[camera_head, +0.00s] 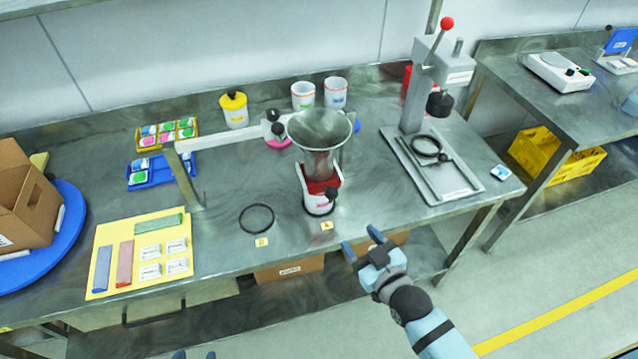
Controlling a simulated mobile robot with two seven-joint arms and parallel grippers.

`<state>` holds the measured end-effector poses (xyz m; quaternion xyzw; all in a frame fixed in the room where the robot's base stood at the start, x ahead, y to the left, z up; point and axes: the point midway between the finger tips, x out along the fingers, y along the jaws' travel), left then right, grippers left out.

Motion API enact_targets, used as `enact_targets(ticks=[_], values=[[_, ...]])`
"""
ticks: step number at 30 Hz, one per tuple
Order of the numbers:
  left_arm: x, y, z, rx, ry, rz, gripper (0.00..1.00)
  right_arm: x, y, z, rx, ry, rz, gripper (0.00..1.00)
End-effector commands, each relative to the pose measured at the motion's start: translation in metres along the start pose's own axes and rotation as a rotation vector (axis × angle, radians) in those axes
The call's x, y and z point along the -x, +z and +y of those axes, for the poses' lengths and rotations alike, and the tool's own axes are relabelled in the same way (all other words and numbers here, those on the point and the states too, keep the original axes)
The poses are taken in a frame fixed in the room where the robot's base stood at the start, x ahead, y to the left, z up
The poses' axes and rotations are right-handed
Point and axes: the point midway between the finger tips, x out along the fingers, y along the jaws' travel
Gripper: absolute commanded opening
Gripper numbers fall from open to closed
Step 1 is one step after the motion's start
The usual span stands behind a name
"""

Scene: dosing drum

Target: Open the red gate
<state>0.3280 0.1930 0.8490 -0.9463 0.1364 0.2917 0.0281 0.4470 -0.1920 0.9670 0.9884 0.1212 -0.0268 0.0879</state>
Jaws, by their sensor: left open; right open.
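A metal funnel (318,158) hangs above the table at the end of a white arm (222,135). The red gate (321,186) sits just under the funnel's outlet, with a black knob (332,194) at its front right.
A black ring (257,218) lies by label B (262,241). A press stand (418,95) with a red-knobbed lever stands right of the funnel. White cups (303,96) and a yellow-lidded jar (234,110) stand behind. A yellow mat (103,234) with packets lies at left.

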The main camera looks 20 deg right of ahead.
Motion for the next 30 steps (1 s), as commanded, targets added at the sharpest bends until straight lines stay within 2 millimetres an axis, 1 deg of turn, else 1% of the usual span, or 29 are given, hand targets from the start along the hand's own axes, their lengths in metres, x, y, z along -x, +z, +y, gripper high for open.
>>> enact_targets(ticks=[1, 3, 5, 8, 14, 18, 21, 25, 30], values=[[-0.005, 0.000, -0.001, -0.003, 0.000, 0.006, 0.58, -0.008, -0.006, 0.003, 0.015, 0.012, 0.042, 0.58], [-0.007, -0.005, -0.004, -0.008, -0.002, 0.015, 0.58, -0.014, -0.014, 0.006, 0.025, 0.020, 0.069, 0.58], [-0.007, -0.010, -0.005, -0.010, -0.003, 0.020, 0.58, -0.020, -0.016, 0.007, 0.027, 0.021, 0.073, 0.58], [-0.004, -0.013, -0.004, -0.009, -0.002, 0.020, 0.58, -0.035, -0.018, 0.007, 0.026, 0.021, 0.072, 0.58], [0.007, -0.006, 0.002, -0.001, 0.004, -0.001, 0.58, -0.078, -0.021, 0.008, 0.025, 0.020, 0.070, 0.58], [0.007, -0.011, 0.001, -0.003, 0.002, 0.002, 0.58, -0.106, -0.022, 0.008, 0.024, 0.020, 0.069, 0.58], [0.006, -0.015, -0.001, -0.004, -0.001, 0.008, 0.58, -0.123, -0.023, 0.009, 0.025, 0.020, 0.068, 0.58], [0.006, -0.017, -0.003, -0.006, -0.003, 0.009, 0.58, -0.138, -0.023, 0.009, 0.025, 0.019, 0.067, 0.58], [0.007, -0.017, -0.003, -0.006, -0.004, 0.008, 0.58, -0.147, -0.023, 0.008, 0.024, 0.019, 0.067, 0.58]])
